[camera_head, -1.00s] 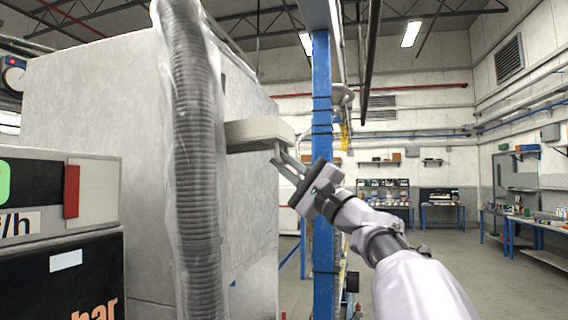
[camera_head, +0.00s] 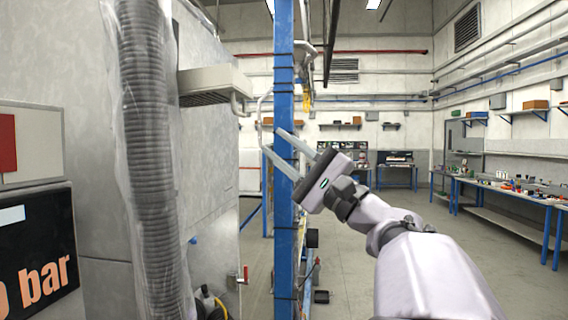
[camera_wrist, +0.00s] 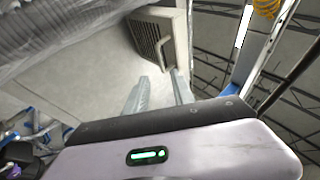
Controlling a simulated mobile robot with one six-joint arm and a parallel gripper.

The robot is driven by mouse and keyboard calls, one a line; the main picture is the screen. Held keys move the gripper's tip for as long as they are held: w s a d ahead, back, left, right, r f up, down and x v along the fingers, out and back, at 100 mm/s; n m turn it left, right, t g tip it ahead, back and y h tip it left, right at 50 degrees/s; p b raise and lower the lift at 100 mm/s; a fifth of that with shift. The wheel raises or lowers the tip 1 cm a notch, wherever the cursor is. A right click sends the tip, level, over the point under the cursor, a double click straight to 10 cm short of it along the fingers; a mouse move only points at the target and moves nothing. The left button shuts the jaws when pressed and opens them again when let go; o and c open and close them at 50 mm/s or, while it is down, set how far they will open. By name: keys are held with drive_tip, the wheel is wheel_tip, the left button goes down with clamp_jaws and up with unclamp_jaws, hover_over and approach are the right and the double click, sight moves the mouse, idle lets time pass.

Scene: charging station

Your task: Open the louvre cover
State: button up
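The louvre cover (camera_head: 205,82) is a beige, slatted box-like piece jutting from the side of the big grey cabinet. Its handle (camera_head: 240,103) is at its right end. In the wrist view the cover (camera_wrist: 143,32) is at top centre, its slats and handle (camera_wrist: 163,52) visible. My gripper (camera_head: 271,141) is right of and below the cover in the head view, apart from it, with nothing between its fingers. In the wrist view its two fingers (camera_wrist: 159,77) stand apart, their tips just below the handle. I cannot tell whether they touch it.
A ribbed hose (camera_head: 150,150) in clear wrap hangs left of the cover. A blue post (camera_head: 285,220) stands behind my gripper. A red-handled valve (camera_head: 243,275) is low on the cabinet side. Open floor (camera_head: 400,230) lies to the right, with workbenches beyond.

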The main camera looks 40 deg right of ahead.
drive_tip(key=v, duration=0.4)
drive_tip(key=shift+s+f, duration=0.2)
drive_tip(key=shift+s, duration=0.1)
